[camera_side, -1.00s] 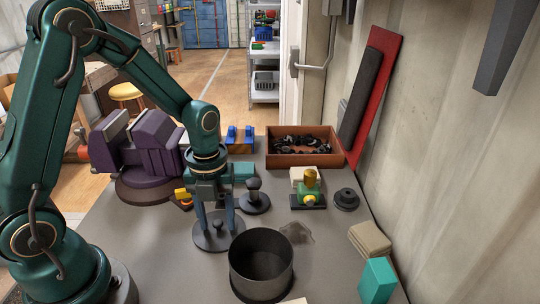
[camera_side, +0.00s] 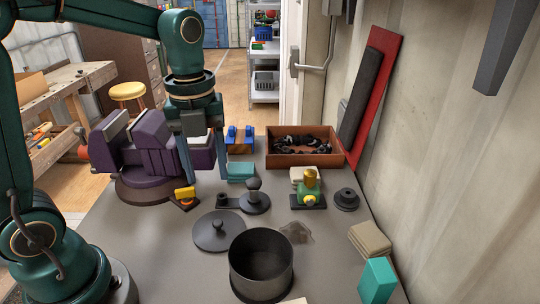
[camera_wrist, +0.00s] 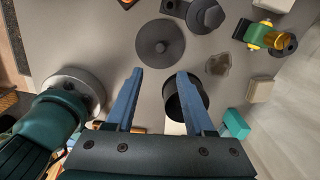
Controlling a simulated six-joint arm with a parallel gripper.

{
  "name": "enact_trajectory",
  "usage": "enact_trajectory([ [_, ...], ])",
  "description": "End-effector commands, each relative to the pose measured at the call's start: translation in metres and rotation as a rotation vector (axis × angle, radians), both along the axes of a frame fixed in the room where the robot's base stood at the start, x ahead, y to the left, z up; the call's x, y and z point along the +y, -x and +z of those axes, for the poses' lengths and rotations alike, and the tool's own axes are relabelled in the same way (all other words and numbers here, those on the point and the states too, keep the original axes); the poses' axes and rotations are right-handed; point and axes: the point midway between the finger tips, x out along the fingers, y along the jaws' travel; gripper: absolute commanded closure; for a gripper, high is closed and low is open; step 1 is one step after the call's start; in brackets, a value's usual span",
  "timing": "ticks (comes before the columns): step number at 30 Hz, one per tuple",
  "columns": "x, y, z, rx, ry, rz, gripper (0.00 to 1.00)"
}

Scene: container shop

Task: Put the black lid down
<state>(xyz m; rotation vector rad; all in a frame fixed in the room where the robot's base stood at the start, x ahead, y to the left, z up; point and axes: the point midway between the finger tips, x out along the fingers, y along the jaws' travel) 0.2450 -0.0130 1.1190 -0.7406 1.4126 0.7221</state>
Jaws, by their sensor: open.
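The black lid (camera_side: 213,236), a flat dark disc with a round knob on top, lies knob up on the grey table, left of and behind the open black pot (camera_side: 261,270). In the wrist view the lid (camera_wrist: 160,48) lies clear beyond my fingertips, and the pot (camera_wrist: 172,103) is partly hidden behind the right finger. My gripper (camera_side: 208,178) is open and empty, raised above the table, its two blue fingers pointing down. In the wrist view my gripper (camera_wrist: 160,75) shows its fingers wide apart with nothing between them.
A purple vise (camera_side: 155,145) stands at the left. A small dark stand with a knob (camera_side: 254,200), a green-and-yellow device (camera_side: 309,190) and a brown parts tray (camera_side: 335,158) are behind the pot. A teal block (camera_side: 377,281) stands front right. The table left of the pot is clear.

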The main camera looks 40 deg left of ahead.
Motion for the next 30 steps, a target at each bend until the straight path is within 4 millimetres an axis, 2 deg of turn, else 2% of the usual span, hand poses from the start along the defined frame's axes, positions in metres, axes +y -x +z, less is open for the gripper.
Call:
enact_trajectory([
  [10, -0.014, 0.038, 0.022, -0.187, 0.101, 0.866, 0.46],
  [21, -0.024, 0.076, 0.023, -0.283, 0.411, 1.791, 0.46],
  [25, -0.026, 0.083, 0.02, -0.275, 0.51, 2.001, 0.46],
  [30, -0.027, 0.087, 0.018, -0.262, 0.571, 2.125, 0.46],
])
